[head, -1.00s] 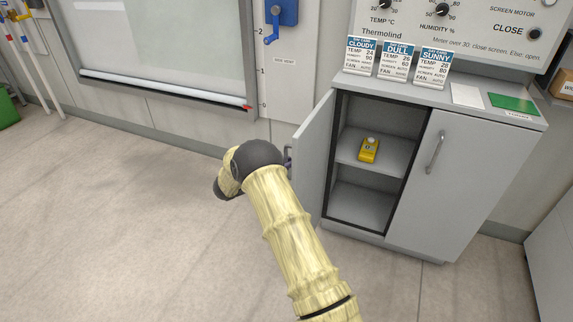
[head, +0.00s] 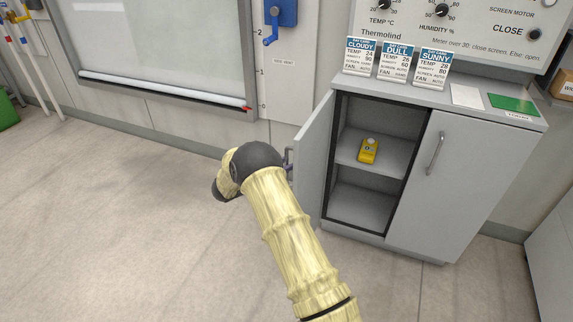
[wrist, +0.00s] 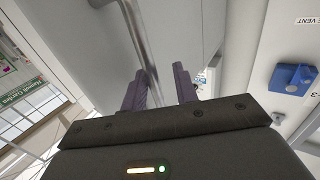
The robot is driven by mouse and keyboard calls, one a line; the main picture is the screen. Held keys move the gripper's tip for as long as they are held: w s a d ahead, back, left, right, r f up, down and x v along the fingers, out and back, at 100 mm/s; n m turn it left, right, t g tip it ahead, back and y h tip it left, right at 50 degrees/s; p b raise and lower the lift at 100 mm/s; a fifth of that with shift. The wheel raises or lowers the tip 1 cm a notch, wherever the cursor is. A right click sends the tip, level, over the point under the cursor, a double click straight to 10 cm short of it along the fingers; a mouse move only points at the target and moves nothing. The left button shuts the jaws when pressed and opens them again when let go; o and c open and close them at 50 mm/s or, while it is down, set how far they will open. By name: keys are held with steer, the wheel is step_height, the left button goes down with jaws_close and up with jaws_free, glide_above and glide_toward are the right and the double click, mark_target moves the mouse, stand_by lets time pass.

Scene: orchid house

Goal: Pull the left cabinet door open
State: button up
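The left cabinet door (head: 314,158) stands swung wide open, roughly square to the cabinet front. Its inside edge is at the cabinet's left side. The door's outer face (wrist: 190,35) and its metal bar handle (wrist: 143,42) fill the upper part of the wrist view. My gripper (wrist: 163,85) is at the handle, its two purple fingers apart. The bar runs between them, close to the left finger, with a gap to the right finger. In the head view my wrist hides most of the gripper and handle.
The cabinet (head: 487,118) shows its open left compartment, with a yellow device (head: 368,151) on the shelf. The right door (head: 437,185) is shut. Cards stand on top. Floor to the left is clear.

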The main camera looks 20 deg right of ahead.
steer(key=p+v, duration=0.1)
steer(key=v, duration=1.6)
steer(key=shift+p, duration=0.4)
steer(key=shift+a, duration=0.1)
steer(key=w+d+r+n+t+y, duration=0.1)
steer(key=w+r+n+t+y, duration=0.65)
steer(key=r+t+y, duration=0.25)
steer(key=s+d+f+n+g+y, duration=0.1)
steer(key=s+d+n+g+y, duration=0.2)
steer(key=s, duration=0.9)
steer(key=s+d+n+g+y, duration=0.15)
steer(key=s+g, duration=0.25)
steer(key=s, duration=0.9)
steer(key=s+d+f+n+g+y, duration=0.1)
steer(key=s+n+g+y, duration=0.25)
steer(key=s, duration=0.85)
step_height(320, 180, up, 27)
steer(key=p, duration=2.8)
steer(key=shift+w+r+g, duration=0.15)
steer(key=shift+w+g, duration=0.15)
steer(key=shift+g, duration=0.05)
